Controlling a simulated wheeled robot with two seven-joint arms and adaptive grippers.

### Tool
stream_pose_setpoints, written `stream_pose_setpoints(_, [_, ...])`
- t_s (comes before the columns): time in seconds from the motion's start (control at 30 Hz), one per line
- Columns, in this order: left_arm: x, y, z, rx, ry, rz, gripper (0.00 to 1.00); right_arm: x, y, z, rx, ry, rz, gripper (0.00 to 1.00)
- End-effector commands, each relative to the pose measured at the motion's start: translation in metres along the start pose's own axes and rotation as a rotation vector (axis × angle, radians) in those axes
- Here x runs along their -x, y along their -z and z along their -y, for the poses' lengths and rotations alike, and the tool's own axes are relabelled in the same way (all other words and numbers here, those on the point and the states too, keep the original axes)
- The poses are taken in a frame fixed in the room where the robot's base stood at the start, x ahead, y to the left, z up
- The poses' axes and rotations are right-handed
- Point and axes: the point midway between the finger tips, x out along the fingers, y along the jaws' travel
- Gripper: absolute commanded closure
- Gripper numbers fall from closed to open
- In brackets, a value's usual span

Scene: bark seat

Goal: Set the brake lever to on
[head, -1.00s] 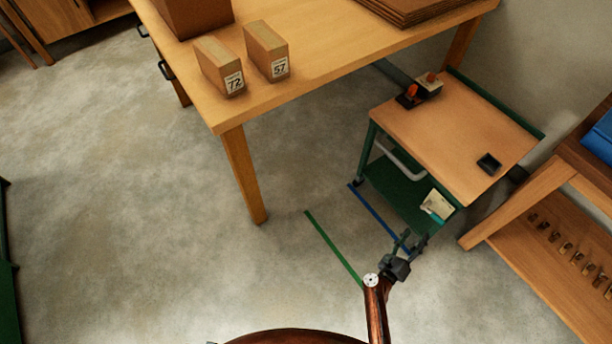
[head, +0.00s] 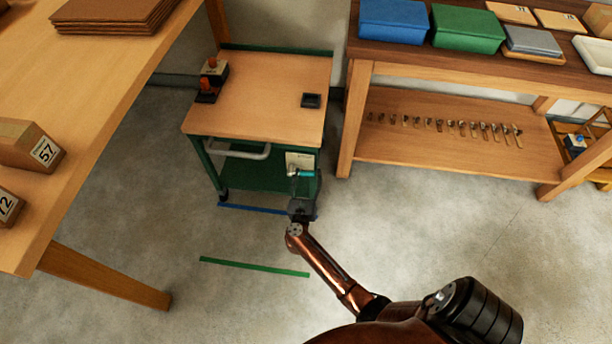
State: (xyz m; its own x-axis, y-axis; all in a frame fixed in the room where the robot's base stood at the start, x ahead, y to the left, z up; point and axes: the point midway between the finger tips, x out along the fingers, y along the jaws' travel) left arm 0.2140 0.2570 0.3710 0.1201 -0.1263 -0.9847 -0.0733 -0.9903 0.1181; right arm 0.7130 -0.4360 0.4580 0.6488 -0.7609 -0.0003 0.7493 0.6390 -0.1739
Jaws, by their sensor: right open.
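A small cart (head: 265,92) with a wooden top and green frame stands at upper centre. A pale plate (head: 301,158) is on its front right side. A teal lever handle (head: 306,174) with a grey round pivot sits at the lower part of this plate, lying roughly level and pointing right. It looks like the brake lever; its on and off marks are too small to read. My right gripper (head: 301,188) is open just below the lever, its fingers overlapping the cart front in the picture. I cannot tell whether it touches the lever. My left gripper is out of view.
A grey handle (head: 238,150) is on the cart's front left. A black-and-orange device (head: 210,80) and a dark square tray (head: 311,100) sit on top. A workbench (head: 450,130) stands right, a table (head: 100,100) left. Floor with blue and green tape (head: 254,267) is open in front.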

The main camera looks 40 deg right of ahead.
Motion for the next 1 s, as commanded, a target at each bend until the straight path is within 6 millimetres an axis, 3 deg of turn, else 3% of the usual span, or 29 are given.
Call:
stream_pose_setpoints(0.27, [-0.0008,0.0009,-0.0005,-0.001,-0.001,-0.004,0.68,-0.0018,-0.0002,0.0003,0.0,0.0,0.0,0.49])
stream_pose_setpoints(1.0, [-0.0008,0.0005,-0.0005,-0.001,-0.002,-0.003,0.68,-0.0012,0.0005,0.0004,0.001,0.0,-0.001,1.0])
